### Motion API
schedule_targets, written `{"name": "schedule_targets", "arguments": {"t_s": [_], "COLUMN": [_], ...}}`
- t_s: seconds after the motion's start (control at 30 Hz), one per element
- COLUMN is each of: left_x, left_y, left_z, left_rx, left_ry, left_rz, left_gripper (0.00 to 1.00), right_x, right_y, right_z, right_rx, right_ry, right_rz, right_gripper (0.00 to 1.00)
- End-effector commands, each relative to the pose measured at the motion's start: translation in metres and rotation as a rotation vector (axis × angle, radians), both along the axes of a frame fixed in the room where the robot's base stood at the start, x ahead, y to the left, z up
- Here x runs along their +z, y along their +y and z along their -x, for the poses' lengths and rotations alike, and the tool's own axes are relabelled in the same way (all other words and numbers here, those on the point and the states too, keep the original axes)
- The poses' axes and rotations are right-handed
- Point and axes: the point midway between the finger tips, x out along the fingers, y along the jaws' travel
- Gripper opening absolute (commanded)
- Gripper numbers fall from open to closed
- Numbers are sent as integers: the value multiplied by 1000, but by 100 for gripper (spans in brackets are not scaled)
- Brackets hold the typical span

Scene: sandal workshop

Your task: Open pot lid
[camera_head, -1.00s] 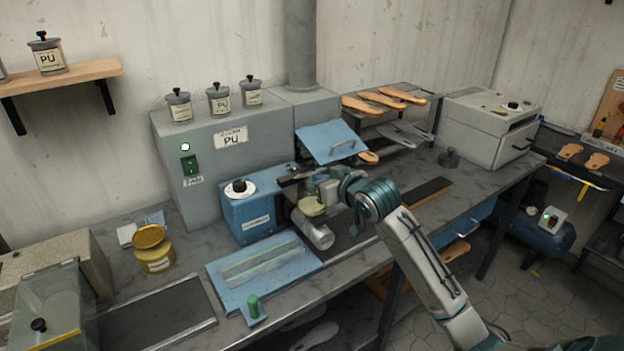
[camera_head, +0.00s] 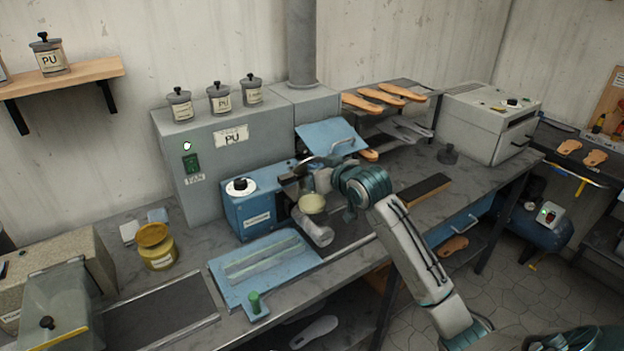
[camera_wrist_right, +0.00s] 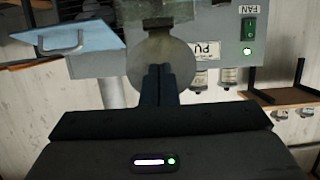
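Three grey pots with black-knobbed lids stand on the cabinet: the left pot (camera_head: 180,107), middle pot (camera_head: 220,99) and right pot (camera_head: 252,92). Another such pot (camera_head: 50,58) is on the wall shelf. I cannot tell which pot is meant. My right gripper (camera_head: 290,180) is over the bench by the blue machine, near a pale round disc (camera_head: 312,203). In the wrist view its dark fingers (camera_wrist_right: 160,85) look shut, in front of a translucent disc (camera_wrist_right: 183,77). My left gripper is out of view.
The blue machine (camera_head: 250,215) and grey cylinder (camera_head: 318,233) are close to my right gripper. A blue hood (camera_head: 325,138) with a handle is behind it. A blue plate (camera_head: 235,285) lies in front. A dark knobbed object (camera_head: 448,155) stands on the bench at right.

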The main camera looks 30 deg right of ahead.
Motion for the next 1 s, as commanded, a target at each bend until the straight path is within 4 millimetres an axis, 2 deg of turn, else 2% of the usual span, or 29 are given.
{"name": "schedule_targets", "arguments": {"t_s": [0.5, 1.0], "left_x": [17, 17], "left_y": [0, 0], "left_z": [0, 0], "left_rx": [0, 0], "left_ry": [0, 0], "left_rz": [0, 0], "left_gripper": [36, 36], "right_x": [11, 10], "right_y": [2, 2], "right_z": [-24, -28], "right_rx": [0, 0], "right_ry": [0, 0], "right_rz": [-1, -1], "right_gripper": [0, 0]}}
